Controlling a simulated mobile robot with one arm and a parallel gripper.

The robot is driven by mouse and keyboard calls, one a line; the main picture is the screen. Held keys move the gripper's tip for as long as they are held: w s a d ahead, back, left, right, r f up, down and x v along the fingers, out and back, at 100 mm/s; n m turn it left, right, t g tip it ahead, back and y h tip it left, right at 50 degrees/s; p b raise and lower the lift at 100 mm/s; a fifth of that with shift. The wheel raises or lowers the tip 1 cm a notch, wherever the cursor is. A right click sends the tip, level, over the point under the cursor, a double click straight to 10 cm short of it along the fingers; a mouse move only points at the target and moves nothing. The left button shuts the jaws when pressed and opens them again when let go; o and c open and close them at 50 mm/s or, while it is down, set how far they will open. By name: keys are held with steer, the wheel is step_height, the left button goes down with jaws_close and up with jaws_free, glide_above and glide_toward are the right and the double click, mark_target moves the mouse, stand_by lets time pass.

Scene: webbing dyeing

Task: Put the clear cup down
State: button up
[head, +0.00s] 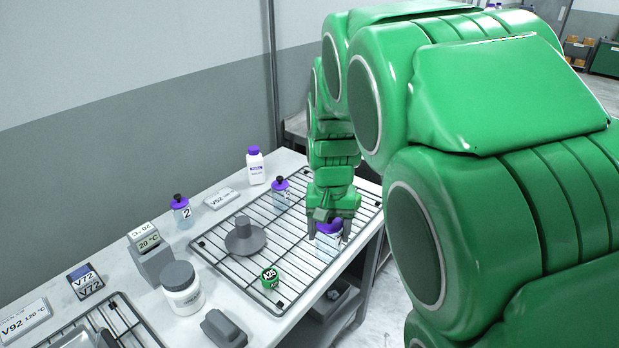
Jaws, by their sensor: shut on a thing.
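My gripper (329,232) points down over the right part of a wire rack (218,262). Its fingers are shut on a clear cup (326,246) that shows purple at its top. The cup is upright, close to the rack's right edge. The gripper hides part of the cup, and I cannot tell whether its base touches the rack.
On the rack are a grey funnel-like piece (245,238), a green A25 item (270,278) and a purple-topped bottle (281,192). Bottle 2 (181,207), a white bottle (256,167) and a white jar (182,289) stand on the table. Bare rack lies left of the cup.

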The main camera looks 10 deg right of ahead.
steer(key=w+d+f+n, duration=0.1)
steer(key=w+f, duration=0.3)
steer(key=w, duration=0.6)
steer(key=w+d+f+n, duration=0.1)
steer(key=w+d+f, duration=0.2)
steer(key=w, duration=0.8)
steer(key=shift+w+d+f, duration=0.2)
steer(key=shift+f, duration=0.3)
steer(key=s+a, duration=0.4)
steer(key=a, duration=0.4)
steer(key=shift+s+r, duration=0.4)
steer(key=shift+r, duration=0.05)
steer(key=shift+m, duration=0.3)
steer(key=s+a, duration=0.7)
steer(key=a, duration=0.1)
steer(key=shift+s+r, duration=0.25)
steer(key=shift+r, duration=0.15)
steer(key=shift+c, duration=0.6)
steer(key=s+a, duration=0.4)
steer(key=s, duration=0.3)
steer(key=s+a, duration=0.4)
steer(key=s, duration=0.3)
steer(key=shift+m, duration=0.5)
steer(key=shift+s+f, duration=0.25)
steer(key=shift+f, duration=1.1)
steer(key=shift+s+f, duration=0.2)
steer(key=shift+f, duration=1.1)
steer(key=shift+s+f, duration=0.25)
steer(key=shift+f, duration=1.1)
